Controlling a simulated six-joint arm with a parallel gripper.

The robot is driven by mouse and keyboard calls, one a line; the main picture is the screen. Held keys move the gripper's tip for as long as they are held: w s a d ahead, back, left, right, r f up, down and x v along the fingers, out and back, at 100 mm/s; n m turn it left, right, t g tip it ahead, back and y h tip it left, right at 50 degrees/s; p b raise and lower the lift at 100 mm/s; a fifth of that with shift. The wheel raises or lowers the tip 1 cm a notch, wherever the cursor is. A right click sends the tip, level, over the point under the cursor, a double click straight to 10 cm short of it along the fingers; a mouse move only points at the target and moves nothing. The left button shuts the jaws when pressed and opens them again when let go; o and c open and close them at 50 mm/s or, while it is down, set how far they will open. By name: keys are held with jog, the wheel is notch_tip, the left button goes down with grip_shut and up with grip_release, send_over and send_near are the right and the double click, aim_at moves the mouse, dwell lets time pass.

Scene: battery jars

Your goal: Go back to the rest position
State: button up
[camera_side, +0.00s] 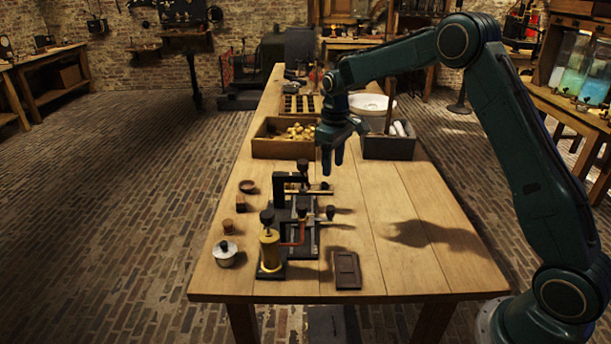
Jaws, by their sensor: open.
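My gripper (333,165) hangs from my dark green arm above the middle of the wooden table (430,265), fingers pointing down. It is open and I see nothing held in it. It is apart from the tabletop, in front of a wooden box and a grey bin in the picture. A dark apparatus with black knobs and brass rods (290,215) stands nearer the front, below and left of the gripper. A brass cylinder (270,248) stands at its front end.
A wooden box of yellow pieces (265,148) and a grey bin (389,149) stand behind. A white bowl (372,103) is farther back. A lidded metal pot (225,252), small brown blocks and a dark plate (347,271) lie in front. The table's right front is clear.

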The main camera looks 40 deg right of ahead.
dwell(0.3)
jog(key=s+a+r+m+t, duration=0.1)
jog(key=s+a+r+t, duration=0.35)
jog(key=s+r, duration=1.05)
jog(key=s+a, duration=0.2)
jog(key=s, duration=0.8)
jog(key=s+a+m+t, duration=0.1)
jog(key=s+a, duration=0.2)
jog(key=s, duration=0.7)
jog(key=shift+a+f, duration=0.2)
jog(key=shift+a, duration=0.1)
